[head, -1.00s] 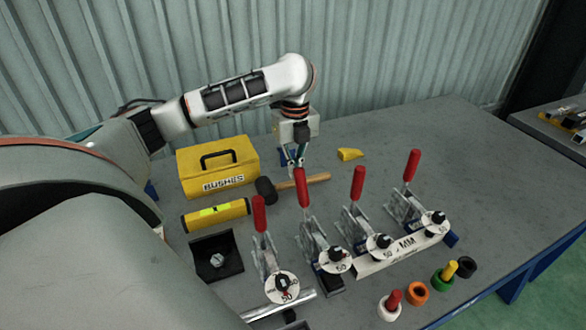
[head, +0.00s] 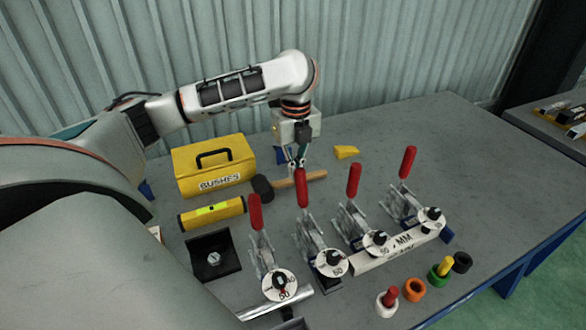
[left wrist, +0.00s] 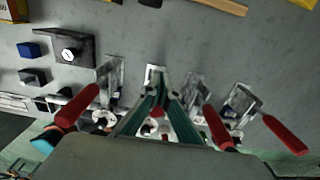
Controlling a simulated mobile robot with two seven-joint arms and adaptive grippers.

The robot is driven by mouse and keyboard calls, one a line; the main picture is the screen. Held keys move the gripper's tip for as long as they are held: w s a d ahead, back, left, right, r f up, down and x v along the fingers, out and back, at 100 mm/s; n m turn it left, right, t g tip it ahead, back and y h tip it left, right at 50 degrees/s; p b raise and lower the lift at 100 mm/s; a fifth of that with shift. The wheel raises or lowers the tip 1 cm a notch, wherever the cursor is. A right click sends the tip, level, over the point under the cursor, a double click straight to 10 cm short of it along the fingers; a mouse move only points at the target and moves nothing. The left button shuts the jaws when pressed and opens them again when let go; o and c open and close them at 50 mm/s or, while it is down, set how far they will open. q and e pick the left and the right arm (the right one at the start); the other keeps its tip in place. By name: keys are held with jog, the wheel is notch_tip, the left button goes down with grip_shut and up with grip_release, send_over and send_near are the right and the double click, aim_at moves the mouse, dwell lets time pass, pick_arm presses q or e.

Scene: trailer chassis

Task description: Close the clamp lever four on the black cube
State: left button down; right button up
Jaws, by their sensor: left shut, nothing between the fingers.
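Several toggle clamps with upright red levers stand in a row on the bench: the leftmost lever (head: 255,212), the second (head: 302,188), the third (head: 354,180) and the rightmost (head: 407,162). My left gripper (head: 300,168) is shut and empty, right at the top of the second lever; I cannot tell whether it touches. In the left wrist view the shut fingers (left wrist: 162,80) partly hide that lever, and red shows between them. A small dark block (head: 326,283) sits under the second clamp's front; I cannot tell whether it is the black cube. My right gripper is out of view.
A yellow BUSHES box (head: 214,172), a hammer (head: 300,180), a yellow level (head: 211,213) and a black bracket (head: 213,258) lie left of and behind the clamps. Coloured rings (head: 414,289) stand in front. The bench's right side is clear.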

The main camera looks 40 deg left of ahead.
aim_at(300, 169)
pick_arm(q)
jog(key=shift+s+d+r, duration=0.1)
jog(key=shift+s+d, duration=0.1)
jog(key=shift+d, duration=0.25)
jog(key=shift+s+d+r, duration=0.15)
jog(key=shift+s+d, duration=0.3)
jog(key=shift+d, duration=0.35)
jog(key=shift+w+a+r, duration=0.1)
jog(key=shift+r, duration=3.9)
